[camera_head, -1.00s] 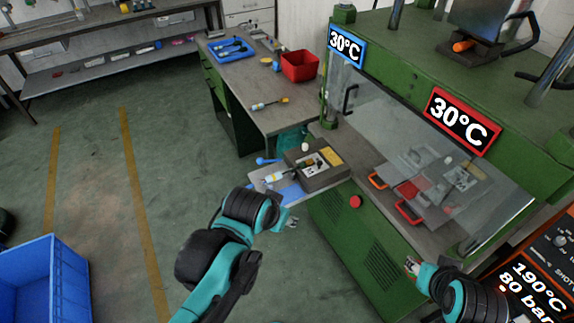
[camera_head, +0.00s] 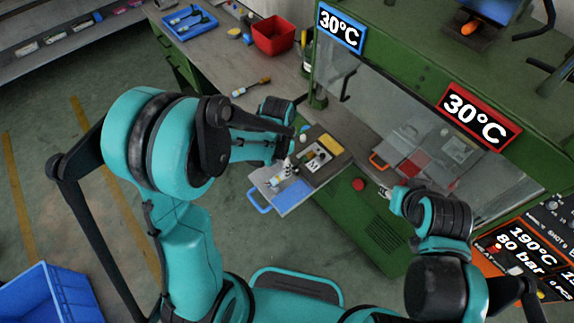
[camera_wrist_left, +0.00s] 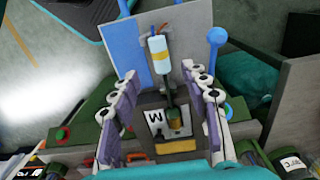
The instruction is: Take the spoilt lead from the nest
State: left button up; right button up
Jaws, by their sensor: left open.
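The spoilt lead lies in the nest. In the left wrist view, its white cylinder with a yellow band (camera_wrist_left: 159,52) joins a dark stem that ends in a brass-coloured part (camera_wrist_left: 174,122) in the nest (camera_wrist_left: 150,128), beside a letter marking. In the head view, the nest (camera_head: 311,172) is a grey-brown block at the press front, and the lead's white part (camera_head: 276,181) lies over the plate. My left gripper (camera_head: 287,165) is open above the nest; its fingers (camera_wrist_left: 161,102) stand either side of the lead, apart from it. My right gripper (camera_head: 384,191) is small by the press front; its jaws are unclear.
The green press (camera_head: 350,218) with a clear guard is at right. The bench behind holds another lead (camera_head: 250,88), a red bin (camera_head: 277,47) and a blue tray (camera_head: 187,31). A blue crate (camera_head: 45,295) stands lower left.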

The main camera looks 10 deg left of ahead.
aim_at(280, 175)
pick_arm(q)
notch_tip(280, 175, down, 6)
jog(key=shift+w+f+b, duration=0.1)
jog(key=shift+f+b, duration=0.1)
jog(key=shift+b, duration=0.8)
grip_shut()
